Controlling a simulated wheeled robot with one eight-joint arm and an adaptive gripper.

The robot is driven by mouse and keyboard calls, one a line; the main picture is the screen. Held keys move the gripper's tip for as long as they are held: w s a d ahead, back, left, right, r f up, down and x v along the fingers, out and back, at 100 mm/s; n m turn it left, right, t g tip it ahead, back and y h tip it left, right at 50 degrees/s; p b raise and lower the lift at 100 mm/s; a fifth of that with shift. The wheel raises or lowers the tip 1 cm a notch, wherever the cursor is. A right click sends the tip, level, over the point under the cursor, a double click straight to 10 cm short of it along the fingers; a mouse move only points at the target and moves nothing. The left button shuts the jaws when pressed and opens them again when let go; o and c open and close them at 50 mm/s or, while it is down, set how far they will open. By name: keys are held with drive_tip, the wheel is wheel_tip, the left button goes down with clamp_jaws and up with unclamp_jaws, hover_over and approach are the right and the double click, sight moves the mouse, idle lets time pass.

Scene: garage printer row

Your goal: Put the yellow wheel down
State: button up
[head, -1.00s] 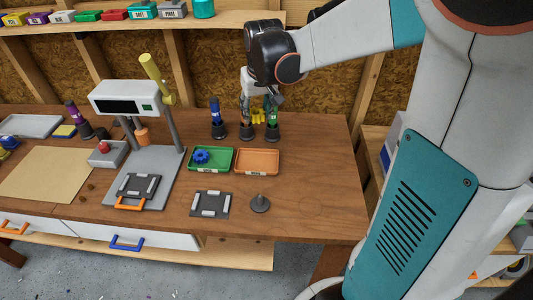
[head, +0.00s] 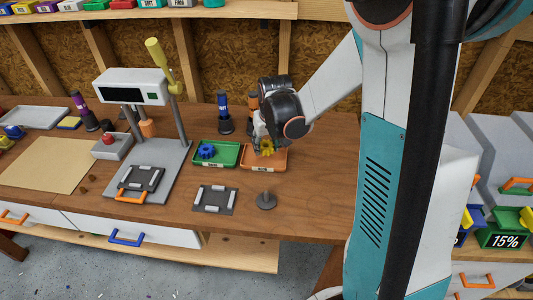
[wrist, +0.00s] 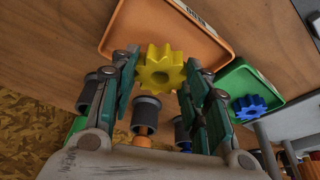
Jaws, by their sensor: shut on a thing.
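The yellow wheel (head: 267,147) is a toothed gear. My gripper (head: 263,143) is shut on it, and the wheel is over the back part of the orange tray (head: 278,160) in the head view. In the wrist view the wheel (wrist: 159,67) sits between the two fingertips, in front of the orange tray (wrist: 165,22), which looks empty. I cannot tell whether the wheel touches the tray floor. My wrist and fingers hide part of the wheel and the tray's back left corner in the head view.
A green tray (head: 228,154) with a blue gear (head: 206,151) stands just left of the orange one. Dark upright holders, one with a blue tool (head: 224,112), stand behind. A grey plate (head: 214,199) and a pegged disc (head: 266,200) lie in front. A press (head: 131,84) stands left.

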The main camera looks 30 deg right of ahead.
sight(267, 148)
drive_tip(key=shift+f+b, duration=0.5)
drive_tip(key=shift+f, duration=1.3)
drive_tip(key=shift+f, duration=0.1)
drive_tip(key=o, duration=1)
drive_tip(key=shift+c, duration=0.2)
drive_tip(key=p+v, duration=0.3)
drive_tip(key=v, duration=0.9)
drive_tip(key=shift+p, duration=0.4)
